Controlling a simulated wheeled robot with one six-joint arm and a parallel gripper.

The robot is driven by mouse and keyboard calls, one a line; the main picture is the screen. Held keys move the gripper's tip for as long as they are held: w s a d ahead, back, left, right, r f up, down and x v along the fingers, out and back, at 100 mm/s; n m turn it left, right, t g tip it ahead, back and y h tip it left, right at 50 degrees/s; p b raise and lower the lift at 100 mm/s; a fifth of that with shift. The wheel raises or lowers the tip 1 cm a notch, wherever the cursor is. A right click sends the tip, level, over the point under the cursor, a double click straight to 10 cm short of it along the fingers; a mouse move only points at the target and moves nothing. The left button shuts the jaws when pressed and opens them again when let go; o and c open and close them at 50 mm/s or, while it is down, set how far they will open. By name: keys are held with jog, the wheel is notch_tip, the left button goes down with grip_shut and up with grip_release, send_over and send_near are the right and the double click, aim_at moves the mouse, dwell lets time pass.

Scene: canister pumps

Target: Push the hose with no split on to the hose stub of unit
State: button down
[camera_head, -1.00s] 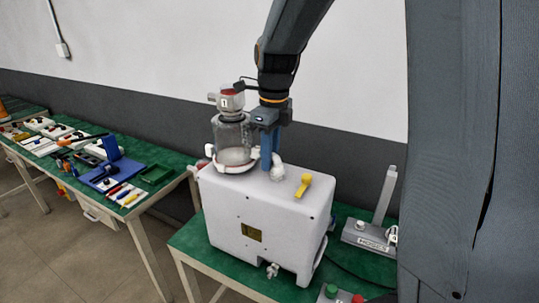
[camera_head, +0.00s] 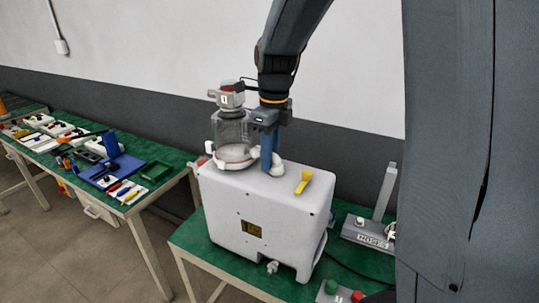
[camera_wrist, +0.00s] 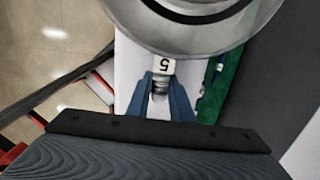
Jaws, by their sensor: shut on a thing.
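The unit is a white box (camera_head: 262,205) on a green table, with a clear canister (camera_head: 232,137) on top. The canister's cap (camera_head: 231,96) bears a label that looks like 1. My gripper (camera_head: 268,158) points down at the canister's right side, just above the box top. In the wrist view my blue fingers (camera_wrist: 161,100) are shut on a short grey ribbed piece (camera_wrist: 160,87), seemingly a hose. A white tag marked 5 (camera_wrist: 165,66) is at its far end. A white curved piece (camera_head: 277,168) shows by the fingertips. The stub cannot be made out behind the fingers.
A yellow lever (camera_head: 302,182) is on the box top. A grey rack marked HOSES (camera_head: 370,239) stands to the right. Another green table (camera_head: 45,160) with tools is at the left.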

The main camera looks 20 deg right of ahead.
jog(key=shift+f, duration=0.25)
jog(key=c, duration=1.5)
grip_release()
jog(key=shift+s, duration=0.1)
jog(key=shift+r, duration=0.35)
notch_tip(320, 180, up, 7)
jog(key=shift+s+d+r+b, duration=0.1)
jog(key=shift+d+b, duration=0.05)
jog(key=shift+b, duration=1.05)
